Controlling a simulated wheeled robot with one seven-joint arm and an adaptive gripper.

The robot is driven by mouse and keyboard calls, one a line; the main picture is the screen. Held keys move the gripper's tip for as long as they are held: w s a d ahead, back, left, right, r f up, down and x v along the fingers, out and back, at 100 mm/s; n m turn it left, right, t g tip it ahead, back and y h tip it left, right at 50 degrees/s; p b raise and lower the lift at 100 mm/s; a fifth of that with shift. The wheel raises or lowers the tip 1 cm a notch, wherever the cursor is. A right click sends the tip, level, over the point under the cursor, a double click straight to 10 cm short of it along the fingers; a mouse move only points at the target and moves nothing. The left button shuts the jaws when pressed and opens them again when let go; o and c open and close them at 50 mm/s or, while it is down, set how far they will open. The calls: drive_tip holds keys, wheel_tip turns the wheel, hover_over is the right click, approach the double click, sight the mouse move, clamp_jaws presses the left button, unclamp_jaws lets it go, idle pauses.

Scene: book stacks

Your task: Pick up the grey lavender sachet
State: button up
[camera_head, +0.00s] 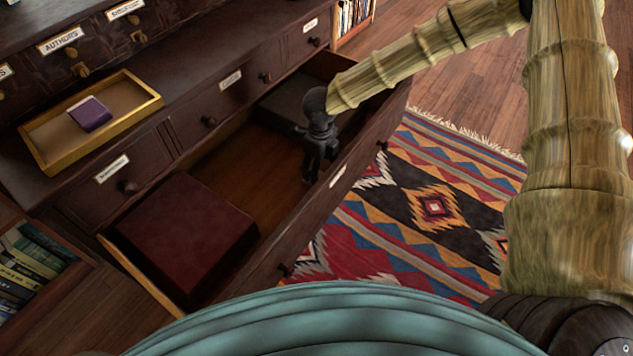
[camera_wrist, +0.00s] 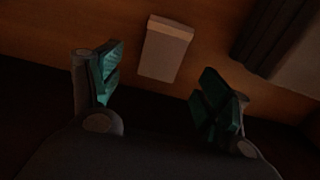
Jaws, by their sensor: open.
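A small pale grey block-like thing, which looks like the grey sachet (camera_wrist: 165,52), lies on the wooden drawer floor in the wrist view. I cannot make it out in the head view, where my arm and gripper may hide it. My gripper (camera_head: 311,172) is inside the open drawer (camera_head: 262,165). In the wrist view its teal-padded fingers (camera_wrist: 160,88) are spread apart with nothing between them. The sachet lies just beyond the fingertips, roughly centred between them and apart from both.
A dark red box (camera_head: 185,235) fills the drawer's near left part, and a dark grey box (camera_head: 298,98) its far end. The drawer front (camera_head: 340,172) stands close beside my gripper. A yellow-rimmed tray (camera_head: 95,118) on the cabinet holds a purple item (camera_head: 90,114).

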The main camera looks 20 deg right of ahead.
drive_tip(key=shift+w+a+f+b, duration=0.1)
drive_tip(key=shift+f+b, duration=0.55)
drive_tip(key=shift+f, duration=0.85)
drive_tip(key=shift+w+f+b, duration=0.1)
drive_tip(key=shift+f+b, duration=0.55)
drive_tip(key=shift+f, duration=0.8)
drive_tip(key=c, duration=1)
